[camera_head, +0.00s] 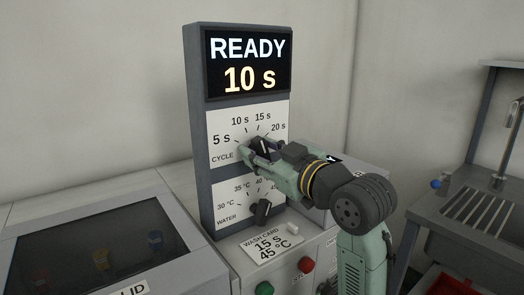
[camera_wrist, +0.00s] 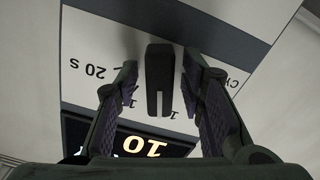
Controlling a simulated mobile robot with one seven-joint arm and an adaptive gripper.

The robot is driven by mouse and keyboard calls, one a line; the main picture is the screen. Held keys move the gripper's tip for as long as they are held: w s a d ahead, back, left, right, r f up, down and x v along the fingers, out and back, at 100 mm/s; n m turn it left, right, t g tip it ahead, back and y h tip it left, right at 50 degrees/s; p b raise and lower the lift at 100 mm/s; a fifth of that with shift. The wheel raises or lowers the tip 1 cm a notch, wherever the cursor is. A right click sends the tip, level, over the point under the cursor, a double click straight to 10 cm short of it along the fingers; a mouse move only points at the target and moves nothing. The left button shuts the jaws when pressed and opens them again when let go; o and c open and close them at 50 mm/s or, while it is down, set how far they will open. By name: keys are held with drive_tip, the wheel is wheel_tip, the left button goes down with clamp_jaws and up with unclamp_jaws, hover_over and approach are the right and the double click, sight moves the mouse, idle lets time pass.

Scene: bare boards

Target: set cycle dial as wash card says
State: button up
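The cycle dial's dark knob (camera_wrist: 159,75) stands between the two fingers of my gripper (camera_wrist: 160,82) in the wrist view. A narrow gap shows on each side, so the fingers are open around it. Its white line points toward the display side. In the head view my gripper (camera_head: 264,152) covers much of the cycle dial; labels 5 s, 10 s, 15 s and 20 s show around it. The display (camera_head: 248,63) reads READY and 10 s. The wash card (camera_head: 273,246) reads 15 s and 45 °C.
The water dial (camera_head: 262,211) sits just below my gripper. A green button (camera_head: 264,288) and a red button (camera_head: 306,264) are on the front below. A dark-windowed lid (camera_head: 95,250) is at left, a sink (camera_head: 480,212) at right.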

clamp_jaws()
drive_tip(key=shift+m, duration=0.3)
drive_tip(key=shift+r+m+p, duration=0.15)
drive_tip(key=shift+m+p, duration=0.75)
drive_tip(key=shift+m, duration=0.3)
drive_tip(key=shift+w+d+m+p, duration=0.15)
drive_tip(key=shift+m+p, duration=1.2)
drive_tip(key=shift+m, duration=0.95)
drive_tip(key=shift+o, duration=0.8)
unclamp_jaws()
